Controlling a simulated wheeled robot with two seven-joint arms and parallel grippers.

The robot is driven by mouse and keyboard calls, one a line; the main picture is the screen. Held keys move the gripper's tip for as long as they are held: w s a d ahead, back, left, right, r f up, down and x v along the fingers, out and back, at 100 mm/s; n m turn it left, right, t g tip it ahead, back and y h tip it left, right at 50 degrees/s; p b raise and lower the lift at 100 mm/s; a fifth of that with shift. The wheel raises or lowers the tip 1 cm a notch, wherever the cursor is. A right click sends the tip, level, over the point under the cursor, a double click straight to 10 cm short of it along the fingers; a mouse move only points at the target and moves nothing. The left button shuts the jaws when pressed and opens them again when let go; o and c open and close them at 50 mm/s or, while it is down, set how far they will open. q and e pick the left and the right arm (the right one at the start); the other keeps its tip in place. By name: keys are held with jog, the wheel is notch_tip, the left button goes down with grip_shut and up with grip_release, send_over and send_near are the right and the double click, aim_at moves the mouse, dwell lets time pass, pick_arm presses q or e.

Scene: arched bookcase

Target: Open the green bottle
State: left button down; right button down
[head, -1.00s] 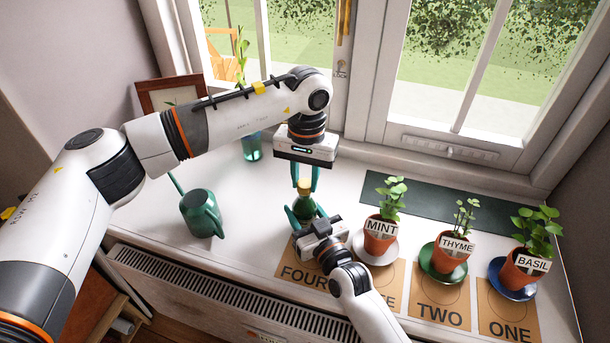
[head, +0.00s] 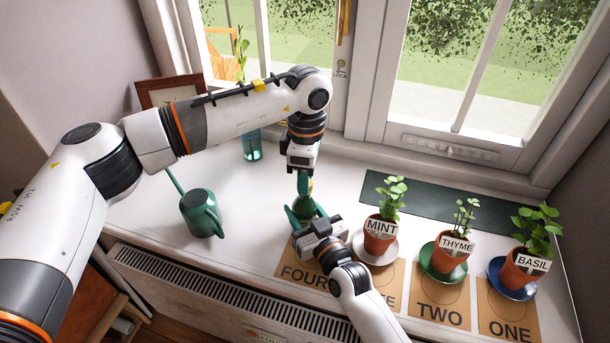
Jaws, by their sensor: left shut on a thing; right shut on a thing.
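The green bottle (head: 304,207) stands upright on the white sill, behind the card marked FOUR. Its yellowish cap (head: 309,185) is partly hidden by my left gripper's fingers. My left gripper (head: 304,184) comes down from above and is shut on the cap. My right gripper (head: 306,213) reaches in from the front and is shut on the bottle's body, one finger on each side. The lower bottle is mostly hidden behind my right gripper.
Potted mint (head: 380,233), thyme (head: 449,251) and basil (head: 524,267) stand on saucers to the right. A green watering can (head: 202,213) stands to the left. A glass vase (head: 251,147) stands behind, near the window. A dark green mat (head: 440,212) lies behind the pots.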

pick_arm(q)
jog(key=n, duration=0.4)
jog(key=shift+n, duration=0.3)
jog(key=n, duration=0.4)
jog(key=shift+n, duration=0.3)
jog(key=n, duration=0.4)
jog(key=shift+n, duration=0.3)
jog(key=n, duration=1.3)
jog(key=shift+n, duration=0.4)
jog(key=n, duration=0.6)
jog(key=shift+r+n, duration=0.1)
jog(key=shift+n, duration=0.3)
jog(key=shift+w+r, duration=0.1)
jog(key=shift+r, duration=0.1)
